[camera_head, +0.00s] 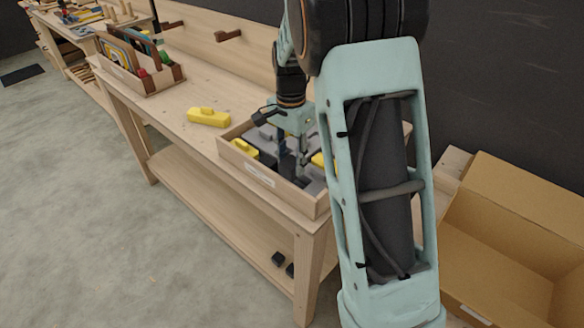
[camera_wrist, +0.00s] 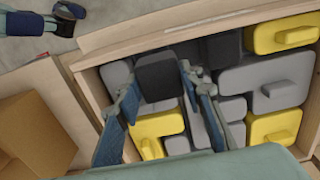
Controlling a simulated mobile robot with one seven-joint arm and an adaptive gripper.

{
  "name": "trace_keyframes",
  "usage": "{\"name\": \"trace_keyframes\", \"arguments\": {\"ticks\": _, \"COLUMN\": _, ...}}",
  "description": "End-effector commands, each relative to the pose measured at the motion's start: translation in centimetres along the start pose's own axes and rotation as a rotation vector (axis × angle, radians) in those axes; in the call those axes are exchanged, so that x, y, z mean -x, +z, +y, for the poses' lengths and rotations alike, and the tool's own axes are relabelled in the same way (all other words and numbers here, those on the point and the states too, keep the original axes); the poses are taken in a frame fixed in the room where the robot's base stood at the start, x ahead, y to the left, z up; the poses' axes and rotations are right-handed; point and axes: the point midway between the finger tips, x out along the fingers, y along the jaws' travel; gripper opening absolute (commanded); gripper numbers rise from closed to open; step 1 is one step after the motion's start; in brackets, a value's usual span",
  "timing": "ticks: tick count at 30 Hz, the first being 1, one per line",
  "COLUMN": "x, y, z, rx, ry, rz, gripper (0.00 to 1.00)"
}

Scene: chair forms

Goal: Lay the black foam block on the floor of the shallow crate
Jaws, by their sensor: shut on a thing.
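The black foam block (camera_wrist: 162,76) is between the two fingers of my gripper (camera_wrist: 157,82) in the wrist view, and the gripper is shut on it. In the head view my gripper (camera_head: 292,158) points down inside the shallow wooden crate (camera_head: 268,178) on the workbench, and the block (camera_head: 288,166) shows dark and small at its fingertips. The crate (camera_wrist: 178,37) also holds several grey and yellow foam blocks close around the held block. I cannot tell whether the block touches the crate floor, as its underside is hidden.
A yellow block (camera_head: 208,117) lies on the bench left of the crate. A wooden holder (camera_head: 140,72) with coloured items stands farther left. An open cardboard box (camera_head: 515,235) is at the right. Two small dark pieces (camera_head: 278,259) lie on the lower shelf.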

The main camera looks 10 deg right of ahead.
Motion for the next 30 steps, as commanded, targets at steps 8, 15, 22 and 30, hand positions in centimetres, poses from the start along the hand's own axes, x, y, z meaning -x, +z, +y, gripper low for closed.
{"name": "trace_keyframes", "arguments": {"ticks": 8, "x": -2.6, "y": 0.0, "z": 0.1, "rx": 0.0, "ry": 0.002, "rz": -0.002, "gripper": 0.24}}
{"name": "trace_keyframes", "arguments": {"ticks": 15, "x": -5.3, "y": 0.0, "z": 0.0, "rx": 0.0, "ry": -0.001, "rz": -0.001, "gripper": 0.24}}
{"name": "trace_keyframes", "arguments": {"ticks": 22, "x": -5.4, "y": 0.0, "z": 0.0, "rx": 0.001, "ry": -0.001, "rz": 0.0, "gripper": 0.24}}
{"name": "trace_keyframes", "arguments": {"ticks": 30, "x": -5.5, "y": 0.0, "z": 0.0, "rx": 0.001, "ry": -0.001, "rz": 0.0, "gripper": 0.42}}
